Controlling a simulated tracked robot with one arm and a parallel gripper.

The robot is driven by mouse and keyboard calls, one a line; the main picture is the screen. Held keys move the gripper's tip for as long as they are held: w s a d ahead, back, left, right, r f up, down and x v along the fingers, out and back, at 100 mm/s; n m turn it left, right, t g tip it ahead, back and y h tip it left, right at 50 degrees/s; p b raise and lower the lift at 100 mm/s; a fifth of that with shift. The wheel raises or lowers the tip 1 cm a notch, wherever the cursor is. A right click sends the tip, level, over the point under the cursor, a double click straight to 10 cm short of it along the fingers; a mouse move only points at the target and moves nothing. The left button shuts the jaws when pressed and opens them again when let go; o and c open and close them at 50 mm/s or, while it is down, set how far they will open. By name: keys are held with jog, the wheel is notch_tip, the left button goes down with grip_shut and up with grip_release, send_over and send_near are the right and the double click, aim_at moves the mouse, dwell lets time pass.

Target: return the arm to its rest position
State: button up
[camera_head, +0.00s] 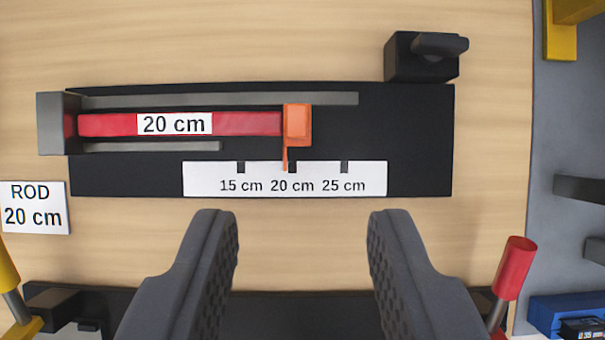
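My gripper (303,225) is open, its two dark ridged fingers wide apart with nothing between them. It is over the wooden table (300,250), in front of a black measuring board (420,140). A red rod (240,124) labelled "20 cm" lies along the board, its left end at a grey block (52,124). An orange slider (298,124) stands at the rod's right end, and its pointer is at about the 20 cm mark of the white scale (290,178). The rest of the arm is not in view.
A black block with a rounded knob (422,57) stands at the board's top right corner. A card reading "ROD 20 cm" (34,208) lies at left. A red-handled thing (515,265) and a yellow-handled one (8,275) are near the lower corners. A dark rack (290,305) lies along the bottom.

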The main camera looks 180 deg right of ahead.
jog(key=s+d+r+t, duration=0.2)
jog(key=s+r+t, duration=0.1)
jog(key=r, duration=0.9)
jog(key=s+d+r+t, duration=0.2)
jog(key=s+r, duration=0.3)
jog(key=r, duration=0.7)
jog(key=s+d+r+t, duration=0.2)
jog(key=s+r+t, duration=0.2)
jog(key=r, duration=0.8)
jog(key=shift+t, duration=0.6)
jog(key=shift+s, duration=0.1)
